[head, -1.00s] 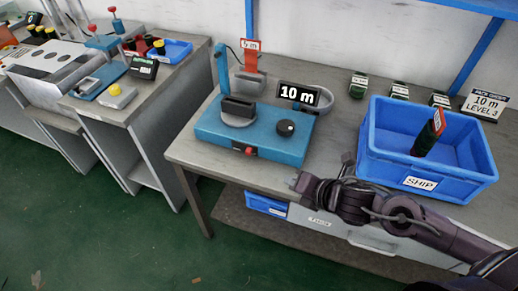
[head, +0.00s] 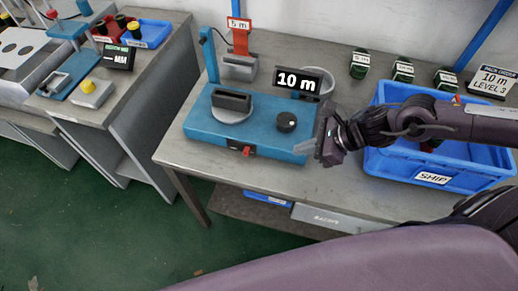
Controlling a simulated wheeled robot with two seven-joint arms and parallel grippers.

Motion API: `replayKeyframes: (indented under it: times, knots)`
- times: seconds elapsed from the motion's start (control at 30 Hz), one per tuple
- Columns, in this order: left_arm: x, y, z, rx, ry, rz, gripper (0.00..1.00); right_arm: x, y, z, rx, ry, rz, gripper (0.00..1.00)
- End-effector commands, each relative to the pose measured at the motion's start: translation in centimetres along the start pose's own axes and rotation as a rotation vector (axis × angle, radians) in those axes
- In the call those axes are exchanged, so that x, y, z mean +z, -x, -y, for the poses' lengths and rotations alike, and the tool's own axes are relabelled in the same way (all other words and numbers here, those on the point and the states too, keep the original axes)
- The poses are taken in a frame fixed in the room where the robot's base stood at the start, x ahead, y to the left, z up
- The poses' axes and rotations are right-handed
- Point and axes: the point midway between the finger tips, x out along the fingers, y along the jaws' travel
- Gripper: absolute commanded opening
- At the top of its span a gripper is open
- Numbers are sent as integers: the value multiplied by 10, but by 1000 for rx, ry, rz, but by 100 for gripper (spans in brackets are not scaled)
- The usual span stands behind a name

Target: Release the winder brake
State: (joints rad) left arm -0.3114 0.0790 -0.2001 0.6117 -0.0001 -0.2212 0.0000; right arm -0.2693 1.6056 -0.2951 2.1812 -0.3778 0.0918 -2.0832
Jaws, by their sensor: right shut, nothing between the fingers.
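The blue winder (head: 259,133) sits on the grey table, with a dark slotted block on a pale disc (head: 231,104) and a black knob (head: 287,121). Its display (head: 298,82) reads 10 m. A small red lever (head: 245,151) sits in a dark recess on the winder's front face. My right gripper (head: 304,147) is shut and empty, at the winder's right front corner. Its pale fingers point left, to the right of the red lever and apart from it. I cannot tell if they touch the winder body. My left gripper is not in view.
A blue SHIP crate (head: 392,174) stands at the right, partly hidden by my right arm. Several dark coils with labels (head: 360,64) stand behind it. A 5 m red tag (head: 240,38) hangs behind the winder. A second bench (head: 150,75) stands at the left, across a gap.

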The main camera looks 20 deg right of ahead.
Motion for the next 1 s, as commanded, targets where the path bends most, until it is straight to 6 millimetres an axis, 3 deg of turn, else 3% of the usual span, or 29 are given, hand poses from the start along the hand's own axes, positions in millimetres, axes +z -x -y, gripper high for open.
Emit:
replayKeyframes:
  times: [0.17,0.5,1.0]
  knots:
    - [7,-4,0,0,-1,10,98,0,-5,1,-4,-4,5,0]
    - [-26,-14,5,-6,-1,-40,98,2,-34,2,-5,-8,9,0]
    - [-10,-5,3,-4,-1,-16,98,7,-104,0,0,-5,7,0]
